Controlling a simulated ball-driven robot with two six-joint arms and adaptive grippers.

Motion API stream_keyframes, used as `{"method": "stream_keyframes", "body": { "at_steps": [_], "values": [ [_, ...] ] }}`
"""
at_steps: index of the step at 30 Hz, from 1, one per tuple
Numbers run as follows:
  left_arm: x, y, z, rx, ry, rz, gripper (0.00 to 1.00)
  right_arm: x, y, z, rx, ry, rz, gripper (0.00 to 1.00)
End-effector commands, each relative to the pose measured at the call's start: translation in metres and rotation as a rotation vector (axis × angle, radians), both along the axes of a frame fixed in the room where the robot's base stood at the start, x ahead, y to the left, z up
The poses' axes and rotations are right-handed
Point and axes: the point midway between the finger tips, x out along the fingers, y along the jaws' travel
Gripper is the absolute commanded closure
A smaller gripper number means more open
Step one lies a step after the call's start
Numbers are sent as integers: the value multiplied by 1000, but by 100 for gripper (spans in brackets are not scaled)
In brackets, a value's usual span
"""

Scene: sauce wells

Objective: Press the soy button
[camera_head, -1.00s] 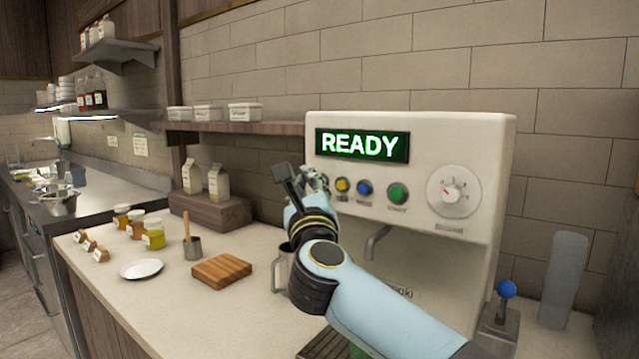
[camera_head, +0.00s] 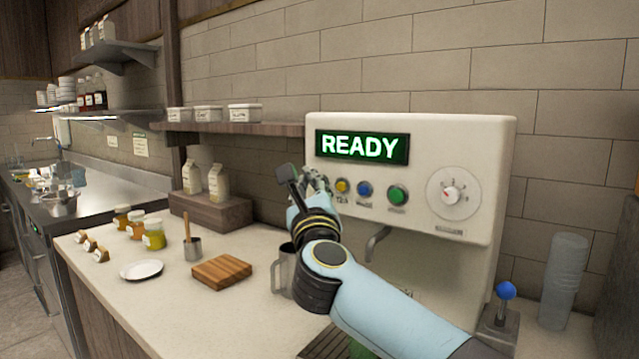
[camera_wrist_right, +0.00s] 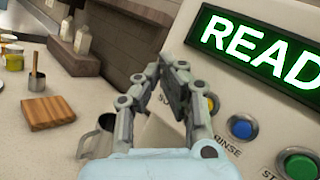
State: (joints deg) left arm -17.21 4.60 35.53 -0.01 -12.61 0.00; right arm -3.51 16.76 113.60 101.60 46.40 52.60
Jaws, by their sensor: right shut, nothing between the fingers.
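The cream machine (camera_head: 412,222) has a row of buttons under its lit READY display (camera_head: 362,146). The row shows a yellow button (camera_head: 342,186), a blue button (camera_head: 364,188) and a green button (camera_head: 398,195). My left gripper is out of view.
A dial (camera_head: 453,192) sits right of the buttons. A spout (camera_head: 376,243) and a metal pitcher (camera_head: 280,272) are below, near my right arm. A cutting board (camera_head: 221,270), plate (camera_head: 142,269) and jars (camera_head: 153,235) stand on the counter at left. A blue-knobbed lever (camera_head: 505,291) stands at right.

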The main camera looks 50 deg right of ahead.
Motion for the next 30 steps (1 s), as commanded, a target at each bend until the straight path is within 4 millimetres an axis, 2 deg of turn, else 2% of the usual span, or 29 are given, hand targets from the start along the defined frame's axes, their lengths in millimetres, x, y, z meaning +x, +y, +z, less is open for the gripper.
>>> {"method": "stream_keyframes", "body": {
  "at_steps": [30],
  "values": [
    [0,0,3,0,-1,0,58,1,-9,0,0,-1,-1,100]
  ]
}}
